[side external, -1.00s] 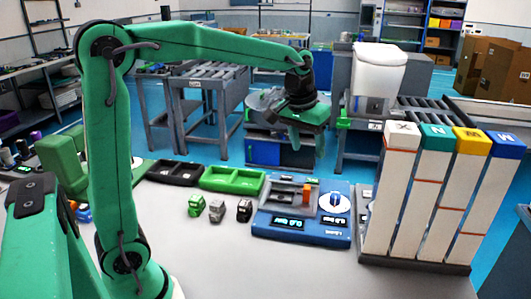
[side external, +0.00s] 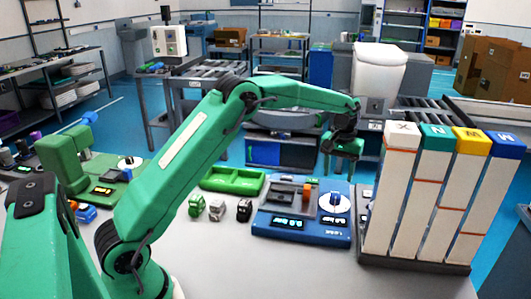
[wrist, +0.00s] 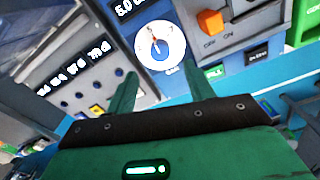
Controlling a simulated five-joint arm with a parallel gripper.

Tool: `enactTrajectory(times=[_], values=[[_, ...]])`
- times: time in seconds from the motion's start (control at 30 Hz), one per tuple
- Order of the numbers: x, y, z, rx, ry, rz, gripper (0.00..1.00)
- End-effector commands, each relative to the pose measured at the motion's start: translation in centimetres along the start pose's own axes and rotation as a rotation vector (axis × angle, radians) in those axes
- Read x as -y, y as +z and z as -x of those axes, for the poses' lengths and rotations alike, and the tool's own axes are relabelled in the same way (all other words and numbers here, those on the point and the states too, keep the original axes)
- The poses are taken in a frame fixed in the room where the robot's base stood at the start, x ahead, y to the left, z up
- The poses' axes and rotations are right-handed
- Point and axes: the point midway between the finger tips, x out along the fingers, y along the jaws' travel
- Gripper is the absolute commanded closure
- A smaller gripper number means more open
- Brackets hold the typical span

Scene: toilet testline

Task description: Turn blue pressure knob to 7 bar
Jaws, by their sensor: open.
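The blue pressure station (side external: 302,225) stands on the table right of centre in the side view. Its knob, a white round dial with a blue pointer, sits at the station's right end (side external: 335,202). The dial shows face-on in the wrist view (wrist: 160,46), beside a display (wrist: 127,8) that reads about 5.0. My gripper (side external: 343,166) hangs above and behind the knob in the side view, apart from it. In the wrist view my gripper (wrist: 160,76) is open and empty, its two fingers spread below the dial on either side.
A rack of tall white columns (side external: 435,200) stands close right of the station. An orange switch (wrist: 210,21) is near the dial. A green tray (side external: 232,181) and several small blocks (side external: 217,209) lie left of the station. The front table is clear.

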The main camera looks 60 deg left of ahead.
Motion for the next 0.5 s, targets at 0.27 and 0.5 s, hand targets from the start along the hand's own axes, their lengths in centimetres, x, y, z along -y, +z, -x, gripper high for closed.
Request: enactTrajectory(times=[0.27, 0.5], values=[[-0.1, -0.5, -0.9, 0.009, -0.004, 0.012, 0.47], [-0.1, -0.5, -1.6, 0.010, -0.005, 0.011, 0.47]])
